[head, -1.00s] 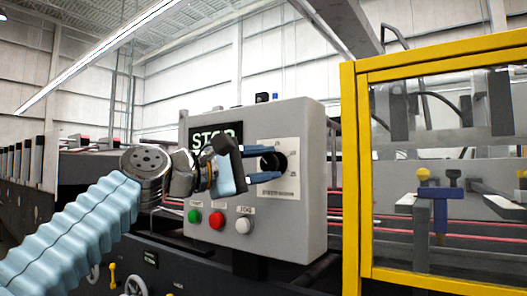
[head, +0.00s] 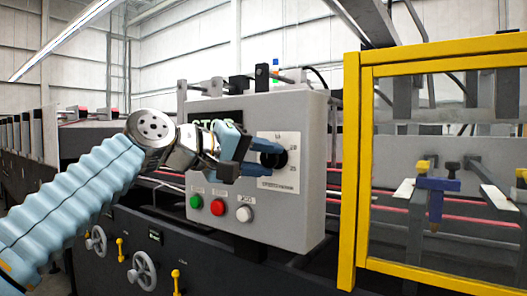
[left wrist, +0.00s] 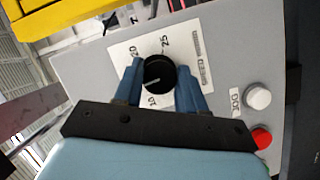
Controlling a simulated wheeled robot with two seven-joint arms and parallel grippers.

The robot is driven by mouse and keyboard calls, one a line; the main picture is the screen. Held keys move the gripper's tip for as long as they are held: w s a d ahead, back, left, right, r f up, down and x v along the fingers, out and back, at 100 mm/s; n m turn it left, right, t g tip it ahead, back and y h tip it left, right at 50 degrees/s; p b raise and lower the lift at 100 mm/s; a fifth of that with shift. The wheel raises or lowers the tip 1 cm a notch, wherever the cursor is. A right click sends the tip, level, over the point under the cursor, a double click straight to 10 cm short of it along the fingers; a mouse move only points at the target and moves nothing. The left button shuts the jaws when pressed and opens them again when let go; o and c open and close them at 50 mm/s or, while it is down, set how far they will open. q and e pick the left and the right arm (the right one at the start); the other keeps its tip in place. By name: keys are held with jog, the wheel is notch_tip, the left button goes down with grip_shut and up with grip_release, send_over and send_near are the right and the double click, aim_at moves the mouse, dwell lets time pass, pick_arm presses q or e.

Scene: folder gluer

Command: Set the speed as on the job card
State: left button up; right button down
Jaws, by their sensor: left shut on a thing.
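The grey control box (head: 310,215) carries a black round speed knob (head: 282,160) on a white dial plate (head: 290,182). The plate has printed numbers; 20 and 25 can be read in the left wrist view. My left gripper (head: 268,153) reaches the knob from the left and is shut on it. In the left wrist view the blue fingers (left wrist: 158,92) stand on either side of the knob (left wrist: 159,75). A display (head: 215,124) on the box reads STOP, partly hidden by the gripper. No job card is in view. My right gripper is out of view.
Below the dial are a green button (head: 195,202), a red button (head: 218,207) and a white JOG button (head: 244,213). A yellow guard frame (head: 350,170) with clear panels stands right of the box. Handwheels (head: 143,270) sit on the dark machine side below.

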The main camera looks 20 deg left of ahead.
pick_arm(q)
jog(key=shift+f, duration=0.1)
dwell(0.4)
jog(key=o, duration=1)
jog(key=v, duration=1.3)
jog(key=shift+s+a+b, duration=0.2)
jog(key=shift+s+b, duration=0.1)
